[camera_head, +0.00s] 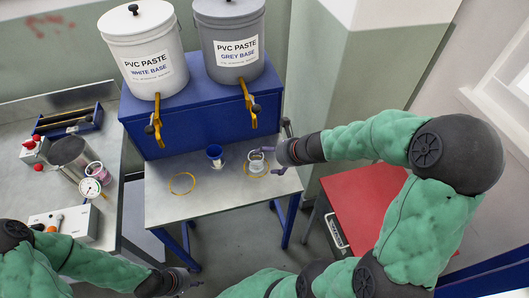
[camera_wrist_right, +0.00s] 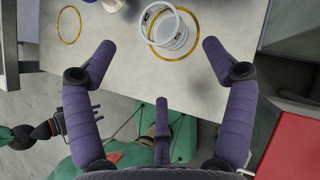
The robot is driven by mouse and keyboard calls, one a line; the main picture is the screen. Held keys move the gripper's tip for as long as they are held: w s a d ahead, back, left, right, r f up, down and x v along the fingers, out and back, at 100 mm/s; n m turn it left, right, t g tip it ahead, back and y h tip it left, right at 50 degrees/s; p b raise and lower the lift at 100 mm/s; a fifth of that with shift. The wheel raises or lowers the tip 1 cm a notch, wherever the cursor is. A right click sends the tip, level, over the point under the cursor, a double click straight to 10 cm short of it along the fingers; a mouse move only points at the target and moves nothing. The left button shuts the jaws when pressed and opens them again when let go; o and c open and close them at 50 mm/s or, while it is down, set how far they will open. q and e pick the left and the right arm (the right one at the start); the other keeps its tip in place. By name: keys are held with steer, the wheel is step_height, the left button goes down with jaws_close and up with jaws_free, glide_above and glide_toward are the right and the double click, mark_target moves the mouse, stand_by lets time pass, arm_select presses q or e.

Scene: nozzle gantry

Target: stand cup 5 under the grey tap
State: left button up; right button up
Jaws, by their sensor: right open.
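A clear, pale cup (camera_head: 256,163) stands upright on the bench at the right yellow ring (camera_head: 247,171), below the grey tap (camera_head: 248,105). I cannot read its number. The cup also shows in the right wrist view (camera_wrist_right: 167,28), with its base appearing inside the ring (camera_wrist_right: 196,42). My right gripper (camera_head: 277,160) is open just to the right of the cup. Its spread fingers (camera_wrist_right: 159,47) are apart from the cup. My left gripper (camera_head: 190,280) is low at the front, away from the cup; its jaws are too small to judge.
The left yellow ring (camera_head: 182,184) is empty. The white-base bucket (camera_head: 146,45) and its tap (camera_head: 155,122) are at left. A red surface (camera_head: 362,205) lies right of the bench.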

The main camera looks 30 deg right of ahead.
steer(key=shift+p+v, duration=0.6)
steer(key=shift+v, duration=1.05)
